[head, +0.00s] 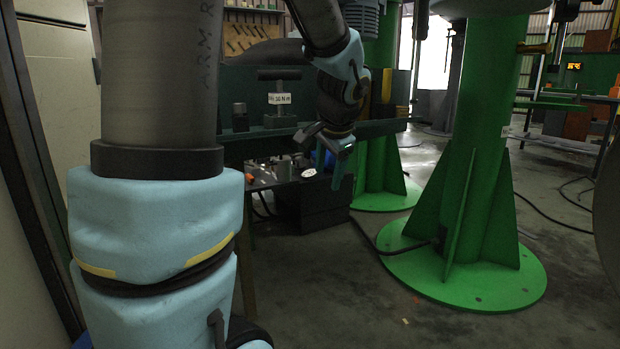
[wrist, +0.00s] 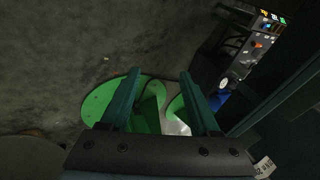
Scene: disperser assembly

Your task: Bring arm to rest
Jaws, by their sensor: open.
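My gripper (head: 331,167) hangs at the end of my bent arm, near the middle of the head view, with its fingers pointing down. In the wrist view, its two dark green fingers (wrist: 161,88) are spread apart with a clear gap and nothing between them. Beyond the gap lie the floor and green round bases (wrist: 100,98). The gripper appears in front of the workbench's right part and touches nothing that I can see.
A green column (head: 478,150) on a wide round base stands to the right, with another behind. A low table (head: 262,181) with small parts is behind the gripper. A torque tester labelled 30 N m (head: 279,98) stands on the bench. Floor (head: 330,290) in front is mostly clear.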

